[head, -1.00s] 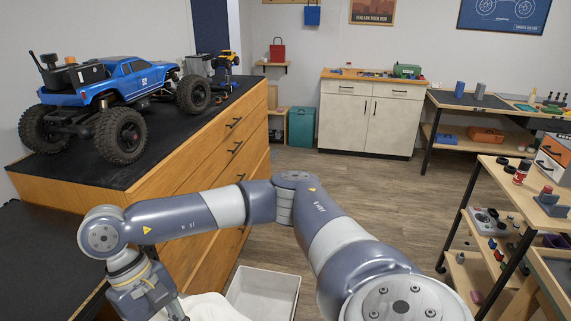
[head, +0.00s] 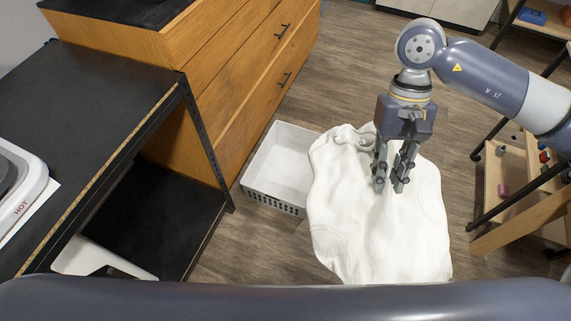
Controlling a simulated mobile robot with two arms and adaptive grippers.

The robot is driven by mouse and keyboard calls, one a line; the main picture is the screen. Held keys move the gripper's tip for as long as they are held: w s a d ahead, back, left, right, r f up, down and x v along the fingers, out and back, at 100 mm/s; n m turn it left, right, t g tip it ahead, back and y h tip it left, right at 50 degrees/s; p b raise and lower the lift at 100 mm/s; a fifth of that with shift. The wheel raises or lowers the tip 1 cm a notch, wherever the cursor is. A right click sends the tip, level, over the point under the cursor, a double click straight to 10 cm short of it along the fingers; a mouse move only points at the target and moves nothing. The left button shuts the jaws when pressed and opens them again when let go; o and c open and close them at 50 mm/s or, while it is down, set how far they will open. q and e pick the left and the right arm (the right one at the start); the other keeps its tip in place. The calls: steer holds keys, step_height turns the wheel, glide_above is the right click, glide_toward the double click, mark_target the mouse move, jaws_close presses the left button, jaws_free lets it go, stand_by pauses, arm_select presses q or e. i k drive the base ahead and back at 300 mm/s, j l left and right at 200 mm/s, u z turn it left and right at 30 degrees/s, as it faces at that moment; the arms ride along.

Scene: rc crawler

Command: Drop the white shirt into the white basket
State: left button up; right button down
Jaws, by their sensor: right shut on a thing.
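The white shirt (head: 345,230) hangs spread out from my right gripper (head: 390,184), which is shut on it near its upper middle. The white basket (head: 262,192) stands on the floor to the left of the shirt, by the wooden drawer cabinet. It has slotted sides, and the part of its inside that shows looks empty. The shirt covers the basket's right part in the picture. I cannot tell whether the shirt touches the basket or how high it hangs. My left gripper is not in view.
A wooden drawer cabinet (head: 240,85) stands behind the basket. A black table (head: 75,130) with a metal leg is at the left. A wooden shelf cart (head: 510,180) stands at the right. Wood floor (head: 330,60) is clear behind the basket.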

mark_target(290, 176)
steer(key=i+j+z, duration=0.25)
steer(key=i+j, duration=0.15)
steer(key=i+l+u, duration=0.25)
steer(key=l+u, duration=0.25)
steer(key=i+l+u, duration=0.25)
steer(key=k+l, duration=0.05)
steer(key=k, duration=0.05)
